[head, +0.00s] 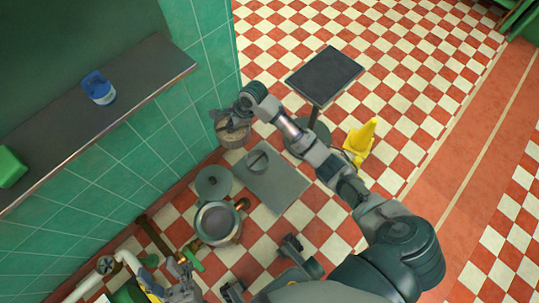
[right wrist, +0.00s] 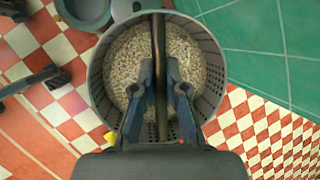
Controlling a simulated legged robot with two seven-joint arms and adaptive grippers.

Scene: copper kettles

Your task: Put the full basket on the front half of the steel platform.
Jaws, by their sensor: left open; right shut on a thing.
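My right gripper (head: 230,118) is shut on the handle (right wrist: 160,60) of a round grey basket (head: 235,137). In the right wrist view the basket's perforated wall (right wrist: 97,75) surrounds a fill of pale grains (right wrist: 125,70). The basket hangs close to the green tiled wall. A flat grey square plate (head: 283,190), which looks like the steel platform, lies on the floor nearer to me than the basket. A small round grey thing with a bar across it (head: 257,162) is at its far part. My left gripper (head: 180,285) is open at the lower left, partly cut off.
An open pot (head: 218,222) stands left of the plate, with a round grey lid (head: 213,182) behind it. A wall shelf (head: 120,100) holds a blue-and-white container (head: 98,88).

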